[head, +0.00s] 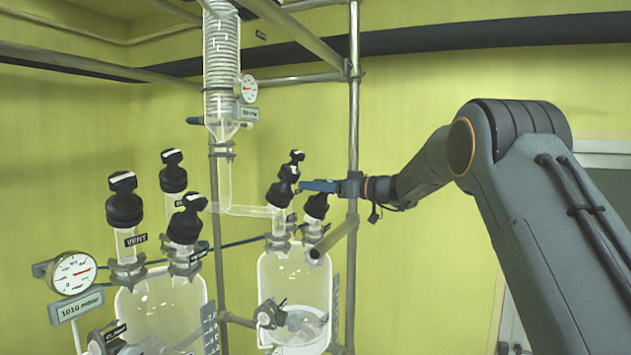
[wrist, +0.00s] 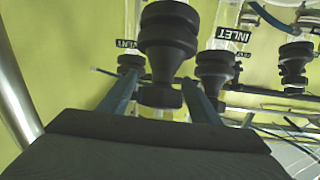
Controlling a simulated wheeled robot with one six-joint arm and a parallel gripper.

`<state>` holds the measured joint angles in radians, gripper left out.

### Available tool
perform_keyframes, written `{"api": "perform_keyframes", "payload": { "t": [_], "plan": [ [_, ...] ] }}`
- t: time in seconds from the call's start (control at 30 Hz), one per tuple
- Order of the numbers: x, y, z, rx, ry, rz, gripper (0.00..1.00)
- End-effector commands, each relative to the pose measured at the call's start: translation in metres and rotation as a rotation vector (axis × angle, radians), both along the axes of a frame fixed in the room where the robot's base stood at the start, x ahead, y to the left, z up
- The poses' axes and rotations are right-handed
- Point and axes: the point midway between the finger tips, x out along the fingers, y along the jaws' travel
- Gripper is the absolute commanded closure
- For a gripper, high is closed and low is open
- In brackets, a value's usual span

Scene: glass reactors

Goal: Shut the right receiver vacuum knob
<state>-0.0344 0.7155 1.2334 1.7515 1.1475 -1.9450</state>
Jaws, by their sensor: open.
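The right receiver (head: 285,275) is a clear glass vessel with several black knobs on top. One black knob (head: 281,188) is at the front left, another (head: 292,160) is behind and higher, and a third (head: 316,206) is at the right. My gripper (head: 306,186) reaches in from the right at knob height. In the wrist view its blue fingers are open, one on each side of a large black knob (wrist: 167,40); I cannot tell whether they touch it. That knob's label does not show, so I cannot tell which one it is.
In the wrist view another black knob (wrist: 214,70) stands close to the right finger, near an INLET label (wrist: 232,35). A metal post (head: 353,110) rises behind my gripper. The left receiver (head: 160,310) with its knobs and a pressure gauge (head: 72,272) stands at left.

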Motion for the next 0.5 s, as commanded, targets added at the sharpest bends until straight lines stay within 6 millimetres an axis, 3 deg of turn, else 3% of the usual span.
{"api": "perform_keyframes", "payload": {
  "t": [0.3, 0.5],
  "plan": [
    [0.0011, 0.0026, -0.0008, 0.0, 0.001, 0.0, 0.43],
    [0.001, 0.0024, -0.0007, 0.0, 0.001, 0.0, 0.76]
  ]
}}
